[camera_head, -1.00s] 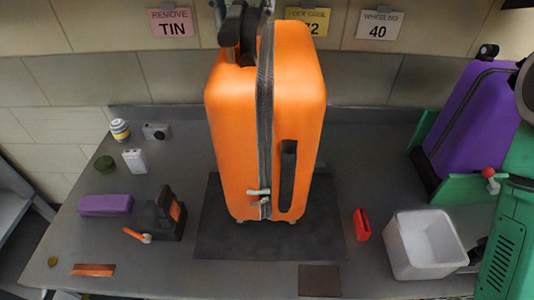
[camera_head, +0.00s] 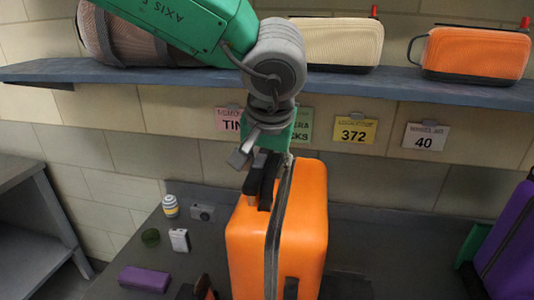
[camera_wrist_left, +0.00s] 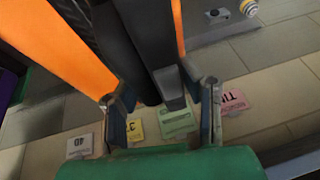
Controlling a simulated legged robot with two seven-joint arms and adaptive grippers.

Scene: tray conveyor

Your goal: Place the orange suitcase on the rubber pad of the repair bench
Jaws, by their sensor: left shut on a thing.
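The orange suitcase (camera_head: 290,225) stands upright at the middle of the bench, over the dark rubber pad (camera_head: 348,289), of which only a strip shows right of the case. The suitcase's base is out of frame, so contact with the pad cannot be seen. My left gripper (camera_head: 264,160) is at the top of the suitcase, shut on its black handle. In the left wrist view the black handle (camera_wrist_left: 150,45) lies between the fingers (camera_wrist_left: 163,95), with the orange shell (camera_wrist_left: 65,45) beside it.
A purple box (camera_head: 145,278), a white item (camera_head: 179,240), a small camera (camera_head: 202,212) and a striped jar (camera_head: 170,206) stand left on the bench. A purple suitcase (camera_head: 510,250) stands at the right. A shelf (camera_head: 350,82) with bags overhangs the back wall.

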